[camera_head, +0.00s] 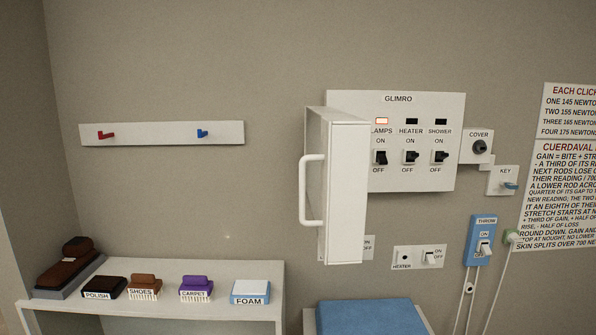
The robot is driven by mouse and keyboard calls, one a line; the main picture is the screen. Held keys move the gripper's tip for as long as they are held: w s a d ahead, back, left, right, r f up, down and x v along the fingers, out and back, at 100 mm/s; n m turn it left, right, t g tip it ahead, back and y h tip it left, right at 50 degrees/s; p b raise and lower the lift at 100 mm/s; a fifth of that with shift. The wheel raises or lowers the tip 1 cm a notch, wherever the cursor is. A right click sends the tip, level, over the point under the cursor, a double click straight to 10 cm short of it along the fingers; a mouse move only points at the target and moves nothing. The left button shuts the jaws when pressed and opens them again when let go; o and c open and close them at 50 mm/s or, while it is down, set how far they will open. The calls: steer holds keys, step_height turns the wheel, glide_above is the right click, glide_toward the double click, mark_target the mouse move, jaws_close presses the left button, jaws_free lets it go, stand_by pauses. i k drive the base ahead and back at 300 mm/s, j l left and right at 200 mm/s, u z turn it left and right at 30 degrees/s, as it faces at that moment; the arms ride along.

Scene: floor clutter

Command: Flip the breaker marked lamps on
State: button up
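The breaker marked LAMPS (381,157) is the leftmost of three black switches on the white GLIMRO panel (450,100) on the wall. The small window above it (381,121) glows orange-white. The windows above HEATER and SHOWER are dark. The LAMPS lever sits differently from the HEATER lever (411,157) and SHOWER lever (440,157), but its exact position is too small to be sure of. A white door with a handle (313,190) stands swung out at the panel's left, partly covering the LAMPS label. My gripper is not in view.
A COVER knob (480,147), KEY plate (503,181), blue THROW switch (481,240) and HEATER switch plate (419,258) are right and below. A shelf (240,270) bears labelled brushes. A blue-topped seat (370,317) stands below the panel.

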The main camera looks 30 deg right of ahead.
mark_target(381, 158)
steer(key=i+j, duration=0.1)
steer(key=j, duration=0.2)
steer(key=i+j, duration=0.15)
steer(key=j, duration=0.2)
steer(key=i+j, duration=0.1)
steer(key=j, duration=0.2)
steer(key=j+z, duration=0.2)
steer(key=z, duration=0.25)
steer(key=i+j+z, duration=0.1)
steer(key=j+z, duration=0.15)
steer(key=z, duration=0.85)
steer(key=k+l, duration=0.1)
steer(key=l, duration=0.35)
steer(key=k+l, duration=0.1)
steer(key=l, duration=0.35)
steer(key=i+l+z, duration=0.4)
steer(key=i, duration=0.3)
steer(key=i+l+z, duration=0.25)
steer(key=i+j, duration=0.1)
